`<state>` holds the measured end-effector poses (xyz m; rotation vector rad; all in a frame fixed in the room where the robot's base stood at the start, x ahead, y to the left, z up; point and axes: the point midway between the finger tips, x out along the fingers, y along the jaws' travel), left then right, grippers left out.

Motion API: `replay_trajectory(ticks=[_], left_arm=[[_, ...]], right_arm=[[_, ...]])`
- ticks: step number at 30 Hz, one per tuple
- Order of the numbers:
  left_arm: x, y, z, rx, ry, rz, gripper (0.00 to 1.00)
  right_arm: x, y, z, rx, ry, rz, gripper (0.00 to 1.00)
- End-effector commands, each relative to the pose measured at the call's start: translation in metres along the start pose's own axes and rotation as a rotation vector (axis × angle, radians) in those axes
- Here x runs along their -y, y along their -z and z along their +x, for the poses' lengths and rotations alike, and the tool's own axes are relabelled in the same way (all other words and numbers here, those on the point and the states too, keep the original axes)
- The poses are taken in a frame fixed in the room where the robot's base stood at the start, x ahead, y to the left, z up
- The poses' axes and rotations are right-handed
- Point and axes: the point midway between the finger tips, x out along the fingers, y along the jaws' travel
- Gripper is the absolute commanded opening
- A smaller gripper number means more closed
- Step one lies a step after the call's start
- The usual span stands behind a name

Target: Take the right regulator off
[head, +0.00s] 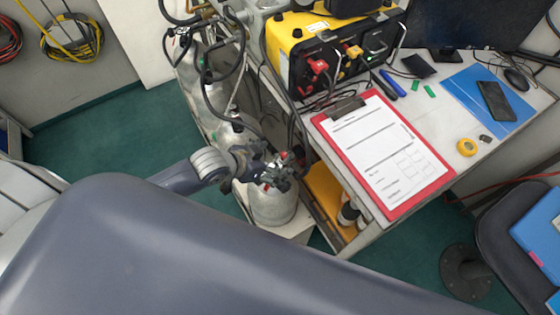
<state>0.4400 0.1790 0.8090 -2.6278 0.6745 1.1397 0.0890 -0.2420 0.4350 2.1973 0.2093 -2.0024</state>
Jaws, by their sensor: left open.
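Silver gas cylinders (270,207) stand in a row left of the table, with black hoses and valve fittings around their tops. My left gripper (279,172) is open at the nearest cylinder, overlapping its upper part. Small red parts show among its fingers. The right regulator cannot be told apart clearly there; the gripper and hoses hide much of that spot. I cannot tell whether the fingers touch it. Another fitting with hoses (180,36) shows at the far cylinder. My right gripper is not in view.
A red clipboard (447,183) lies near the table's left edge. A blue folder (465,88), phone and yellow tape roll (467,147) lie farther right. Green floor left of the cylinders is clear.

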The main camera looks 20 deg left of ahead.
Motion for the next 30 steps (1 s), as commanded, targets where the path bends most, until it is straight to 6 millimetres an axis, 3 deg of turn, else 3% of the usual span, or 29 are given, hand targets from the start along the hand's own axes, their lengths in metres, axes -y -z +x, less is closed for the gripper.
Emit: replay_trajectory(ticks=[6,15,23,30], left_arm=[[0.016,0.007,0.010,-0.034,-0.007,0.005,0.83],[0.016,0.008,0.050,-0.034,-0.007,0.005,0.83],[0.016,0.007,0.064,-0.033,-0.008,0.006,0.83],[0.017,0.004,0.090,-0.032,-0.008,0.006,0.83]], right_arm=[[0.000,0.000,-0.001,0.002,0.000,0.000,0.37],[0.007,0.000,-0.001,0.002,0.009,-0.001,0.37],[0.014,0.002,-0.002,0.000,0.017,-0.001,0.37],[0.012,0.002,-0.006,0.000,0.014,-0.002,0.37]])
